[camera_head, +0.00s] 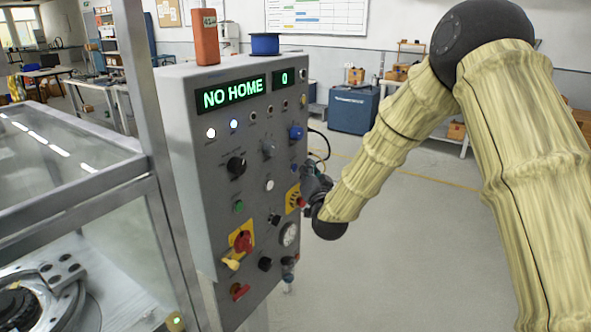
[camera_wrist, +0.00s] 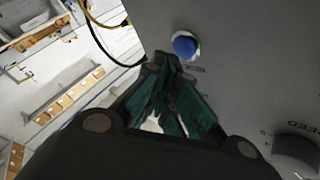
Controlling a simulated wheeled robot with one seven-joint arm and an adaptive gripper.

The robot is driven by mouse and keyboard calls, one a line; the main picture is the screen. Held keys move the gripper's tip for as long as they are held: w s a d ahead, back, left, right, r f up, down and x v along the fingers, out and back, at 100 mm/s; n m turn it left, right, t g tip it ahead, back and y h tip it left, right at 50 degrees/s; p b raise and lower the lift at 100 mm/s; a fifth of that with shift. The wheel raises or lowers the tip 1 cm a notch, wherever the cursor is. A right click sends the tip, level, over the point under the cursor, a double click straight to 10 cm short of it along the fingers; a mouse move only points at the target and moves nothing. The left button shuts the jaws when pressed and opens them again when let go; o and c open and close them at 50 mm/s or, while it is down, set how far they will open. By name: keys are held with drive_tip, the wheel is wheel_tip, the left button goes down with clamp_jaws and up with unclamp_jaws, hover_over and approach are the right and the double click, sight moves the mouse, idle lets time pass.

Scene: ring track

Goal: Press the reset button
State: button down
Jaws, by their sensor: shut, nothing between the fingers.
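The reset button is a round blue button (camera_wrist: 185,45) in a pale ring on the grey panel, with a partly hidden label below it in the wrist view. In the head view my gripper is small and partly hidden by my wrist.
The control panel (camera_head: 205,170) shows "NO HOME" and "0" and carries several knobs and lamps. A glass enclosure stands left; the floor right is open.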

drive_tip(key=shift+d, duration=0.1)
drive_tip(key=s+d, duration=0.1)
drive_tip(key=d, duration=0.1)
drive_tip(key=s+d, duration=0.2)
drive_tip(key=shift+b, duration=0.35)
idle(0.6)
drive_tip(key=s+d+f+n+g, duration=0.1)
drive_tip(key=s+f+g, duration=0.2)
drive_tip(key=s+f, duration=0.65)
drive_tip(key=s+d+f+n+g+h, duration=0.1)
drive_tip(key=s+d+f+g, duration=0.3)
drive_tip(key=f, duration=1)
drive_tip(key=s+a+f+n+g, duration=0.1)
drive_tip(key=s+f+g, duration=0.2)
drive_tip(key=s+f, duration=0.7)
drive_tip(key=s+d+f+g, duration=0.2)
drive_tip(key=s+f, duration=0.3)
drive_tip(key=s, duration=0.6)
drive_tip(key=s+d+f+n+g+h, duration=0.1)
drive_tip(key=s+f+g, duration=0.3)
drive_tip(key=s, duration=0.7)
drive_tip(key=s+d+f+n+g+h, duration=0.1)
drive_tip(key=s+d+f+g, duration=0.2)
drive_tip(key=s, duration=0.9)
wheel_tip(320, 180, down, 4)
drive_tip(key=shift+r, duration=0.25)
drive_tip(key=shift+d, duration=0.1)
